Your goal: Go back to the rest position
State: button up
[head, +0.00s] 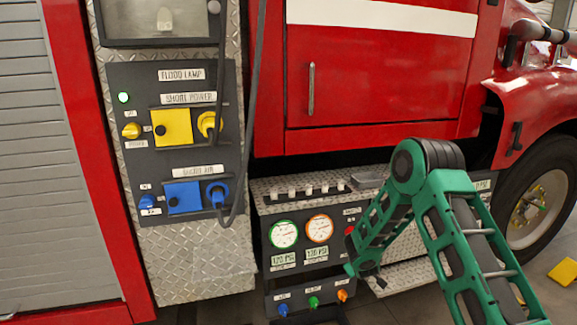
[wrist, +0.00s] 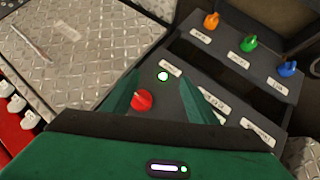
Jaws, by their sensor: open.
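My gripper (head: 365,274) is at the lower end of my green arm, in front of the right part of the pump panel (head: 284,262) in the head view. In the wrist view my gripper (wrist: 160,92) shows two green fingers spread apart with nothing held between them. A red knob (wrist: 141,100) and a small white light with a green ring (wrist: 163,76) appear between the fingers. I cannot tell whether a finger touches the knob. The red knob (head: 349,230) also shows in the head view beside my arm. My arm hides the panel's right part.
The left panel has a yellow shore power cover (head: 172,127), a blue shore air cover (head: 183,197) and a hanging cable (head: 247,110). Orange (wrist: 211,20), green (wrist: 248,43) and blue (wrist: 287,68) knobs line the lower panel. A wheel (head: 538,208) stands at right.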

jog(key=s+d+r+m+g+h, duration=0.1)
jog(key=s+d+r+m+g, duration=0.2)
jog(key=s+d+r, duration=0.7)
jog(key=s+d+r+m+g+h, duration=0.1)
jog(key=s+d+r+m+g, duration=0.2)
jog(key=s+d+r, duration=0.7)
jog(key=s+a+r+m+g+y, duration=0.1)
jog(key=s+a+r+m, duration=0.1)
jog(key=s, duration=1)
jog(key=s+a+r+m+g+y, duration=0.1)
jog(key=s+a+r+y, duration=0.1)
jog(key=s, duration=1.1)
jog(key=s+a+r+m+g+y, duration=0.1)
jog(key=s+r, duration=0.3)
jog(key=s, duration=0.8)
jog(key=shift+s+a+r+m+g+y, duration=0.2)
jog(key=shift+a+m+g+y, duration=0.2)
jog(key=shift+a+m+g, duration=0.3)
jog(key=shift+a, duration=0.1)
jog(key=shift+w+f, duration=0.25)
jog(key=shift+w, duration=0.4)
